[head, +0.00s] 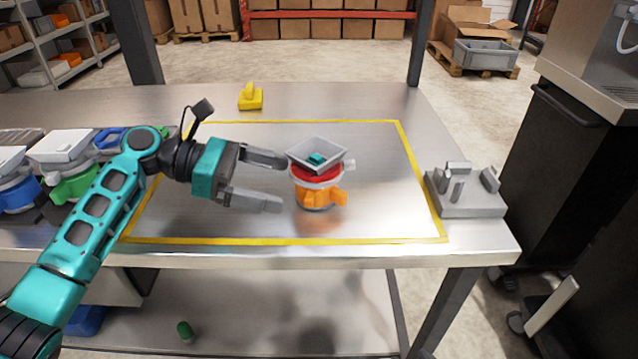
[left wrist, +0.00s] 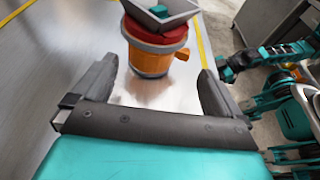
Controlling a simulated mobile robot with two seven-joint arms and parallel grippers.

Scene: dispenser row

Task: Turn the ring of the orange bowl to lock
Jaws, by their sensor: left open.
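The orange bowl (head: 312,197) stands upright on the steel table inside the yellow outline. A grey ring (head: 303,176) with a light tab at its right sits around its top, below a red part (head: 318,174). A grey square hopper (head: 331,154) with a teal piece (head: 316,159) inside sits on top. My left gripper (head: 278,183) is open and empty, just left of the bowl, its fingers pointing at it. In the left wrist view the orange bowl (left wrist: 152,62) is ahead, beyond the fingertips and apart from them. My right gripper is not in the head view.
A grey fixture (head: 468,204) stands at the table's right edge. A yellow block (head: 250,98) lies at the back. Dispensers with a green bowl (head: 75,186) and a blue bowl (head: 18,194) stand at the left. The outlined area around the orange bowl is otherwise clear.

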